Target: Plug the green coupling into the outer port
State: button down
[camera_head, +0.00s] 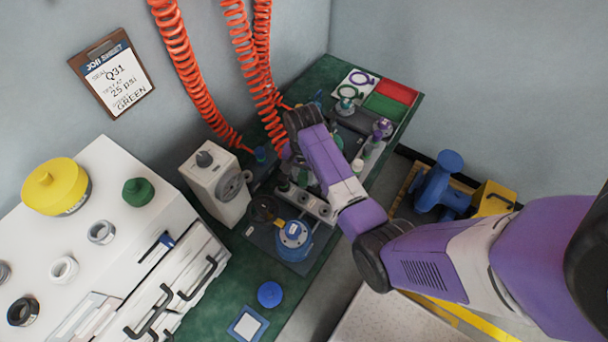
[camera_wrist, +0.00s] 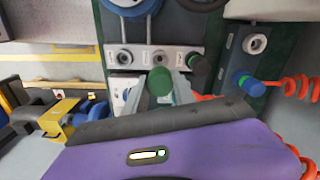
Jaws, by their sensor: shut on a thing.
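In the wrist view, my gripper (camera_wrist: 162,92) is shut on the green coupling (camera_wrist: 160,80), a round green piece between the two grey fingers. I cannot tell which is the outer port. The coupling appears apart from the panel. In the head view, the port panel (camera_head: 311,204) shows, while my arm largely hides my gripper and the coupling.
A blue round fixture (camera_head: 294,240) stands beside the panel. A white box with a dial (camera_head: 216,184) is to the left. Orange coiled hoses (camera_head: 180,65) hang behind. In the wrist view a blue coupling (camera_wrist: 248,85) with an orange hose is at right.

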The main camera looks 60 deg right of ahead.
jog(key=shift+f+b, duration=2.55)
jog(key=shift+f, duration=0.05)
jog(key=shift+r+p, duration=0.1)
jog(key=shift+p, duration=0.5)
jog(key=shift+f+b, duration=0.75)
jog(key=shift+f, duration=0.7)
jog(key=c, duration=0.9)
grip_release()
jog(key=shift+c, duration=0.2)
notch_tip(320, 180, up, 8)
jog(key=shift+f, duration=0.1)
